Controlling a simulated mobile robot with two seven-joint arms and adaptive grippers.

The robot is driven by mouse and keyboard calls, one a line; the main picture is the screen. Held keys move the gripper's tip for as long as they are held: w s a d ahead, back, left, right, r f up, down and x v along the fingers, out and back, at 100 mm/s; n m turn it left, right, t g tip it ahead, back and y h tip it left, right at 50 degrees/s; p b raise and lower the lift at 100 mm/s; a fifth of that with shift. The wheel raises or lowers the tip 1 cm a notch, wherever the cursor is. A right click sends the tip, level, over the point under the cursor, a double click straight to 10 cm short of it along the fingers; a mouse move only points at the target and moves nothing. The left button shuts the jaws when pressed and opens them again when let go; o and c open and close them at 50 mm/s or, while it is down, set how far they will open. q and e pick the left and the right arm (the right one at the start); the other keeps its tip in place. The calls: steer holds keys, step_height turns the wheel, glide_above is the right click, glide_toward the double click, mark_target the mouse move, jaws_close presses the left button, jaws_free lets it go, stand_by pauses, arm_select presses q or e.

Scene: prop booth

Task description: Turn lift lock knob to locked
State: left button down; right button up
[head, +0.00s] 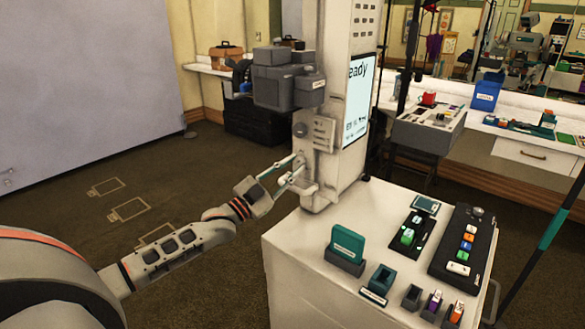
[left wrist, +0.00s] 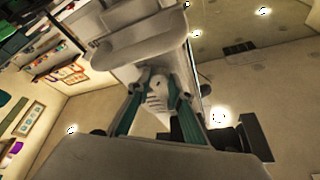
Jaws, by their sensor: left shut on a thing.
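The pale lift column (head: 322,165) stands at the back left corner of the white cart. My left gripper (head: 298,172) reaches its lower front from the left, just above a small ledge. In the left wrist view my teal fingers (left wrist: 160,95) are closed on a pale rounded part (left wrist: 157,86), which looks like the lift lock knob. Its marking and turn position cannot be read. A grey round knob (head: 301,130) and a small label plate (head: 323,133) sit higher on the column, apart from my fingers. My right gripper is not in view.
A grey boxy unit (head: 285,80) juts from the column above my gripper, and a lit screen (head: 358,98) is on its right side. The cart top (head: 300,240) holds a green card block (head: 346,246), small holders and a button panel (head: 463,246). Open floor lies left.

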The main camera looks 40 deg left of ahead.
arm_select(q)
steer(key=m+h, duration=0.1)
steer(key=m, duration=0.1)
steer(key=shift+a+r+m+g, duration=0.1)
steer(key=shift+r+m+g, duration=0.05)
steer(key=shift+m+g, duration=0.2)
steer(key=m+g+h+p, duration=0.1)
steer(key=m, duration=0.2)
steer(key=shift+r, duration=0.1)
steer(key=m+g, duration=0.1)
steer(key=m, duration=0.1)
steer(key=m+g+p, duration=0.1)
steer(key=m, duration=0.1)
steer(key=shift+a+r+h, duration=0.1)
steer(key=shift+r+h, duration=0.05)
steer(key=shift+h, duration=0.15)
steer(key=shift+m+g+p, duration=0.25)
steer(key=shift+m+p, duration=0.2)
steer(key=shift+m, duration=0.3)
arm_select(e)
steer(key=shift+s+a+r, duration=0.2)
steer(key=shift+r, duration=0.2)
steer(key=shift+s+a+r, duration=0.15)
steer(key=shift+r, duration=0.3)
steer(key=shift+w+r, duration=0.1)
arm_select(q)
steer(key=c, duration=1.8)
jaws_free()
